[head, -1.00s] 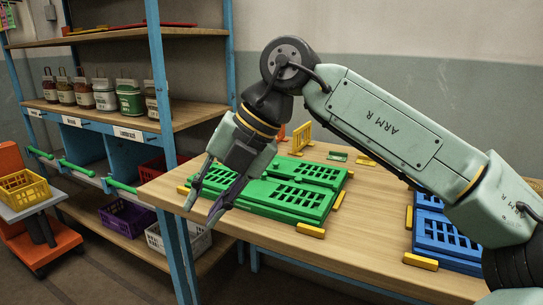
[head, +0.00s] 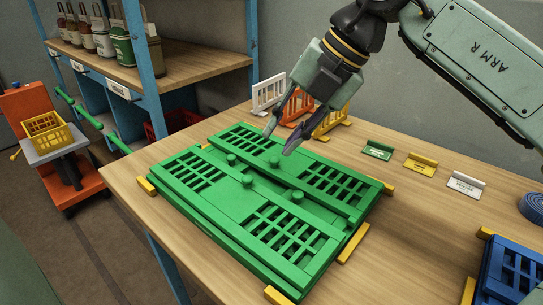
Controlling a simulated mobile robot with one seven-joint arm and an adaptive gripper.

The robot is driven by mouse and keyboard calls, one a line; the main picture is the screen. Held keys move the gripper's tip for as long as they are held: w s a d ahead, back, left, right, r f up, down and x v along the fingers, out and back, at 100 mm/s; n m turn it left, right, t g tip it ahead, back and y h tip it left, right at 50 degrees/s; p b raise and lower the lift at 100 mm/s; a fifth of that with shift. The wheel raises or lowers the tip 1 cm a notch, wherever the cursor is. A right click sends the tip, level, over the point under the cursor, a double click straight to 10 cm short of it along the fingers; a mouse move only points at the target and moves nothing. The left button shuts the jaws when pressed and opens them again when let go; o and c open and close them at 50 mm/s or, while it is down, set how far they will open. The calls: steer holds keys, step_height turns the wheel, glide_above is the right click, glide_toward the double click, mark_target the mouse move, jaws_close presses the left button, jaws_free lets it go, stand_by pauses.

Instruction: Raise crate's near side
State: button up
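The green crate (head: 218,205) lies folded flat on the wooden table in the head view. Its slotted panels lie stacked, and several round green knobs stand up along the middle. My gripper (head: 279,144) is over the far part of the crate, fingers pointing down and apart, with nothing between them. I cannot tell whether the fingertips touch the crate. The near side of the crate lies down, level with the rest.
Yellow blocks (head: 354,243) sit around the crate. White, orange and yellow small panels (head: 331,121) stand behind it. Small labelled plates (head: 421,164) and a blue folded crate (head: 512,270) are to the right. A shelf (head: 130,72) with bottles stands at left.

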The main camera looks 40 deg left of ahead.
mark_target(250, 177)
steer(key=p+x, duration=0.1)
steer(key=x, duration=0.9)
steer(key=shift+s+a+f, duration=0.1)
steer(key=shift+s+f, duration=0.1)
steer(key=shift+f, duration=0.05)
steer(key=shift+c, duration=0.4)
jaws_close()
